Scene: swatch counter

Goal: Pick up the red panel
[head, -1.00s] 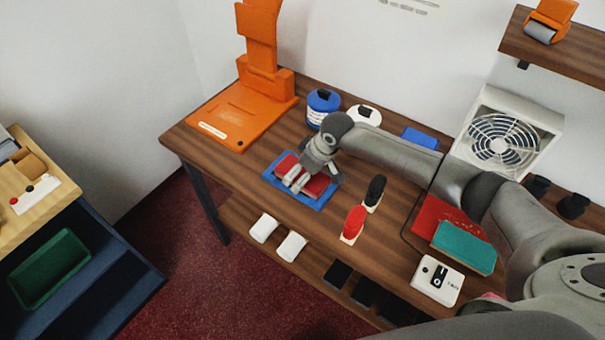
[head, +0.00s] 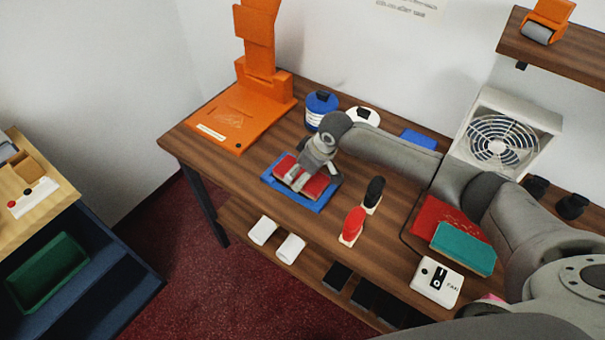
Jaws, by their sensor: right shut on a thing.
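The red panel (head: 317,187) lies at the blue tray (head: 307,205) on the wooden counter, left of the middle in the head view. My right gripper (head: 298,181) reaches down over it from the right, its fingers shut on the panel. The fingers hide part of the panel. I cannot tell whether the panel is clear of the tray's floor. My left gripper is not in view.
A red stamp (head: 353,224) and a black stamp (head: 374,192) stand right of the tray. An orange stand (head: 236,112) and a blue jar (head: 320,107) are behind it. Counter left of the tray is clear.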

